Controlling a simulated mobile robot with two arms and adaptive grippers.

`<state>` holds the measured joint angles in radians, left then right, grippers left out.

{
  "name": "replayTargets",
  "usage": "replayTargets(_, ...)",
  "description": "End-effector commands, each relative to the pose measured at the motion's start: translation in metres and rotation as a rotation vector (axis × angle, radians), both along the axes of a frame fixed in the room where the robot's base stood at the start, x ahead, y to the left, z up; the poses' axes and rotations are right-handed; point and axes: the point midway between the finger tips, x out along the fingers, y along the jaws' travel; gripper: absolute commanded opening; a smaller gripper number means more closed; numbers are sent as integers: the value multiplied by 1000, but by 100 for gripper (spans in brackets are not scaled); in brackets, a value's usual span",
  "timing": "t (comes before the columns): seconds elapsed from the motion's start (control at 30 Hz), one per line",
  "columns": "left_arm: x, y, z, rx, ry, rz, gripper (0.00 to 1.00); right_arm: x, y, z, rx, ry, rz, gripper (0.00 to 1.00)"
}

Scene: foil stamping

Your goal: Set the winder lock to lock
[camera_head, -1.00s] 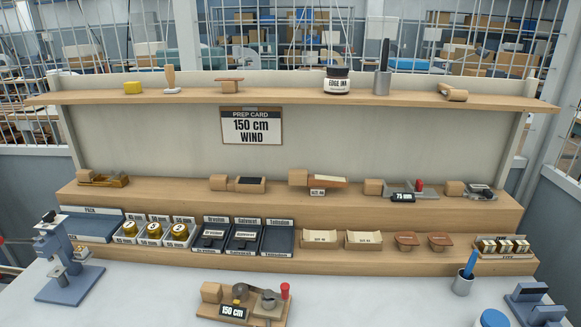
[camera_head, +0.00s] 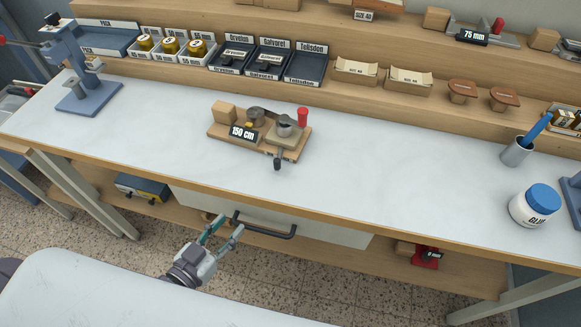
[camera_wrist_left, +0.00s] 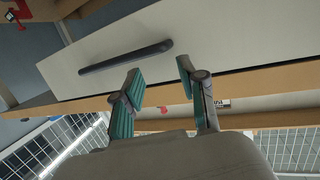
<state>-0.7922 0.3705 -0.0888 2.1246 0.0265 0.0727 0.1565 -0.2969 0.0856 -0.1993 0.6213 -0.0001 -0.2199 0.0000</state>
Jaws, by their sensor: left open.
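The winder (camera_head: 260,133) sits on the white bench in the head view, a wooden base with a "150 cm" label, a wooden block at its left end and metal discs on top. A red knob (camera_head: 303,117) stands at its right end. A dark lever (camera_head: 277,161) hangs at its front edge; I cannot tell which part is the lock or how it is set. My left gripper (camera_head: 222,228) is open and empty, below the bench's front edge and near the drawer handle. Its fingers also show apart in the left wrist view (camera_wrist_left: 160,88). My right gripper is not in view.
A drawer with a dark handle (camera_head: 264,227) is under the bench; the handle also shows in the left wrist view (camera_wrist_left: 126,56). A blue press (camera_head: 88,90) stands at the left, a glue jar (camera_head: 535,205) at the right. The bench (camera_head: 390,170) is clear around the winder.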

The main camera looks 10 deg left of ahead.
Motion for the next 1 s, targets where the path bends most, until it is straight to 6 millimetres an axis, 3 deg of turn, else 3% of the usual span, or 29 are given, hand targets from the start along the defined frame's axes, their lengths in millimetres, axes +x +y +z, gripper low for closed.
replayTargets(0.03, -1, -8, 21, -22, -54, -23, 41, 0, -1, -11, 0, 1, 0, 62)
replayTargets(0.13, -4, -19, 62, -58, -136, -56, 41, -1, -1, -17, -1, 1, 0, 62)
replayTargets(0.3, -5, -27, 94, -86, -194, -79, 41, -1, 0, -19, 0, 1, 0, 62)
replayTargets(0.47, 11, -33, 97, -86, -201, -78, 41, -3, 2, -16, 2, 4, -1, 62)
replayTargets(0.7, 57, -51, 97, -87, -199, -78, 41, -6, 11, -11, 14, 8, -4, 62)
replayTargets(1.0, 107, -71, 95, -87, -195, -78, 41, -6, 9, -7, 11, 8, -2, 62)
